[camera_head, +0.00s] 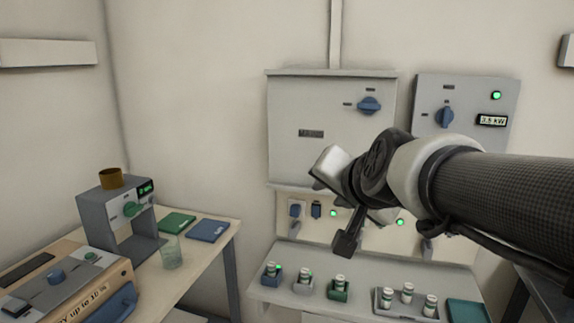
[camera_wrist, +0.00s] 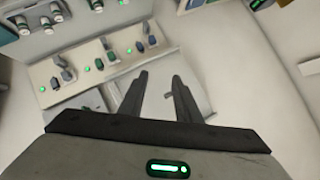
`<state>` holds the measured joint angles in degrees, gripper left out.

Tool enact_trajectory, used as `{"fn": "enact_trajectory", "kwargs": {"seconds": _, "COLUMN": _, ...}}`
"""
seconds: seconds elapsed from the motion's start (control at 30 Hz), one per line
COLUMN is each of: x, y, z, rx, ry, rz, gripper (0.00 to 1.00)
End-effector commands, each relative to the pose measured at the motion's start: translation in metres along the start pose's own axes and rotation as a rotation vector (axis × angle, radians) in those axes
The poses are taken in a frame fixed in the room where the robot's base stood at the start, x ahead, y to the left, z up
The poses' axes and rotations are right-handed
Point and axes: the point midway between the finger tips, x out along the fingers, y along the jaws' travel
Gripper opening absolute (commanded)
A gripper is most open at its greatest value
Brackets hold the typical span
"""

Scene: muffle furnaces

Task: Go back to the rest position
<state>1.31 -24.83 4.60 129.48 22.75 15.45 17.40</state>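My gripper (camera_head: 349,232) is raised in front of the wall-mounted grey cabinet (camera_head: 297,153), with its fingers pointing down. In the wrist view my gripper (camera_wrist: 161,84) shows its two dark fingers spread apart with nothing between them. Behind it is a panel of switches (camera_head: 316,210) with green lights, which also shows in the wrist view (camera_wrist: 72,76). The fingers appear apart from the panel, though the exact distance cannot be told.
Below stands a pale shelf (camera_head: 330,303) with several small capped jars and a grey tray (camera_head: 383,306). At left, a table (camera_head: 215,262) bears a grey device (camera_head: 92,212), a glass beaker (camera_head: 172,254) and coloured pads. A second cabinet (camera_head: 466,93) hangs at right. Open wall lies between.

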Motion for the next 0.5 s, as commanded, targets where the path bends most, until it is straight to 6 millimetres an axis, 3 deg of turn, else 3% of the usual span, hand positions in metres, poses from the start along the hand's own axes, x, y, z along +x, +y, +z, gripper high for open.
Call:
{"fn": "enact_trajectory", "kwargs": {"seconds": 0.1, "x": -0.039, "y": 0.049, "z": 0.058, "rx": -0.234, "ry": -0.175, "rz": 0.104, "gripper": 0.30}}
{"fn": "enact_trajectory", "kwargs": {"seconds": 0.2, "x": -0.069, "y": 0.092, "z": 0.097, "rx": -0.391, "ry": -0.311, "rz": 0.187, "gripper": 0.30}}
{"fn": "enact_trajectory", "kwargs": {"seconds": 0.37, "x": -0.119, "y": 0.158, "z": 0.146, "rx": -0.590, "ry": -0.512, "rz": 0.307, "gripper": 0.30}}
{"fn": "enact_trajectory", "kwargs": {"seconds": 0.4, "x": -0.133, "y": 0.136, "z": 0.121, "rx": -0.589, "ry": -0.510, "rz": 0.304, "gripper": 0.30}}
{"fn": "enact_trajectory", "kwargs": {"seconds": 0.5, "x": -0.149, "y": 0.115, "z": 0.097, "rx": -0.584, "ry": -0.509, "rz": 0.303, "gripper": 0.30}}
